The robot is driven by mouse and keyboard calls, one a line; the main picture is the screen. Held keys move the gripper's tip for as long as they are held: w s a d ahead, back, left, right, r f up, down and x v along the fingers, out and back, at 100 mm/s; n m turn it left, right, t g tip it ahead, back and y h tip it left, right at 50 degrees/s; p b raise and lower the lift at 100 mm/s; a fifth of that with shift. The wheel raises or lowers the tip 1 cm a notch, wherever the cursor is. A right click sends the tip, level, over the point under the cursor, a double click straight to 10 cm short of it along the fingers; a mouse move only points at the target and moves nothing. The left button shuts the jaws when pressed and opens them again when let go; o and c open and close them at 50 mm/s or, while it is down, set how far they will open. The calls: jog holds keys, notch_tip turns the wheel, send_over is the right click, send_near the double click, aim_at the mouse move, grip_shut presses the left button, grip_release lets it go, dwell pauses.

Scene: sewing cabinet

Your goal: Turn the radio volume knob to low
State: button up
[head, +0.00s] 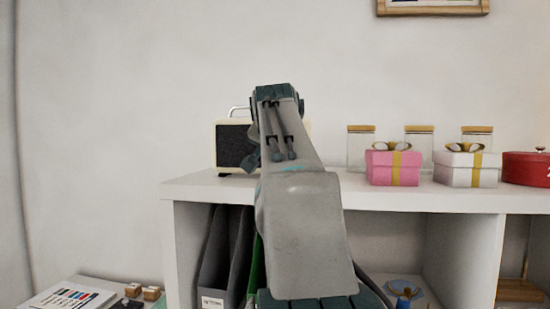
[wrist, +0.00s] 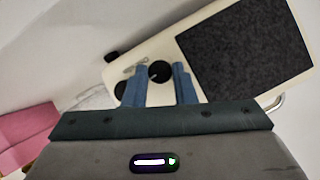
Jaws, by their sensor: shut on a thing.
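The radio (head: 234,146) is cream with a dark speaker grille and a handle. It stands on the white shelf top, partly hidden behind my arm in the head view. In the wrist view the radio (wrist: 245,45) appears tilted, with its grille to the right and knobs to the left. A round black knob (wrist: 159,72) with a light mark lies between the fingers of my gripper (wrist: 160,70), which is shut on it. Another dark knob (wrist: 120,89) is partly hidden by the left finger. My fingertips are hidden by my arm in the head view.
A pink gift box (head: 393,166), a white gift box (head: 467,167), a red pot (head: 526,168) and glass jars (head: 361,147) stand on the shelf (head: 350,190) to the right. Dark file holders (head: 215,258) stand in the compartment below.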

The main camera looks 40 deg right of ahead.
jog(key=shift+s+d+m+t, duration=0.1)
jog(key=shift+m+t, duration=0.3)
dwell(0.4)
jog(key=o, duration=1)
jog(key=b+v, duration=0.2)
jog(key=v, duration=1.2)
jog(key=shift+d, duration=0.2)
